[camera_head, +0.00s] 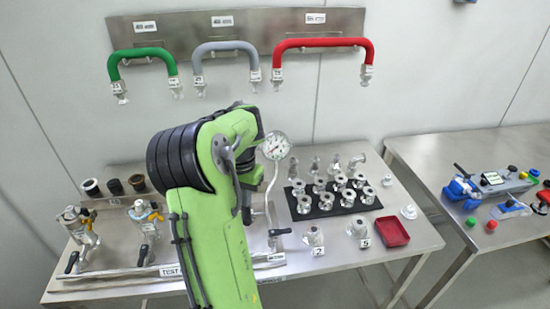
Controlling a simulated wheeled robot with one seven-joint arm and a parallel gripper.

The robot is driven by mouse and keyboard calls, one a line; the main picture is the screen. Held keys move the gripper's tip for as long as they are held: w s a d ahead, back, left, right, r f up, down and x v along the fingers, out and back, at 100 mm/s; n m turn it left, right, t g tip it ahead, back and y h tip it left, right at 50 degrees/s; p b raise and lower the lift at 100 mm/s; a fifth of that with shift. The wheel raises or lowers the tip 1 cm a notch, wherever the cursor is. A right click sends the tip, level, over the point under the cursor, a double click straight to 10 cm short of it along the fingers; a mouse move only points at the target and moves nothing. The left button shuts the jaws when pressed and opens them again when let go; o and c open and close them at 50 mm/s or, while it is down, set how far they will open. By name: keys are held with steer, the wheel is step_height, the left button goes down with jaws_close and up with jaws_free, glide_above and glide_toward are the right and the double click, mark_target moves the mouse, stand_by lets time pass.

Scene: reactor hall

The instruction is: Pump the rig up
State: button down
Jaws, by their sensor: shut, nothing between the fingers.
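The test rig is a steel pipe assembly (120,273) along the front of the table, partly hidden by my green arm. A round white dial gauge (276,145) stands on a bent pipe right of my arm; its reading is too small to tell. A black-handled lever (279,232) sits low at the rig's right end. Two valve assemblies with black handles, a left one (78,228) and a right one (146,218), stand at the left. No pump can be clearly made out. My gripper is hidden behind my arm.
Green (143,54), grey (224,47) and red (322,42) hoses hang on a wall panel. A black mat (326,210) holds several fittings; a red tray (392,232) lies to its right. A second table (490,236) at the right bears blue tools and buttons.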

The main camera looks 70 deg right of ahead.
mark_target(247, 216)
steer(key=shift+f, duration=0.1)
steer(key=shift+f+b, duration=2.7)
steer(key=shift+f, duration=0.95)
step_height(247, 216, up, 6)
steer(key=p, duration=0.5)
steer(key=shift+r+p, duration=0.1)
steer(key=shift+p, duration=0.2)
step_height(247, 216, up, 6)
steer(key=p, duration=0.6)
steer(key=shift+r, duration=0.25)
steer(key=shift+f, duration=0.2)
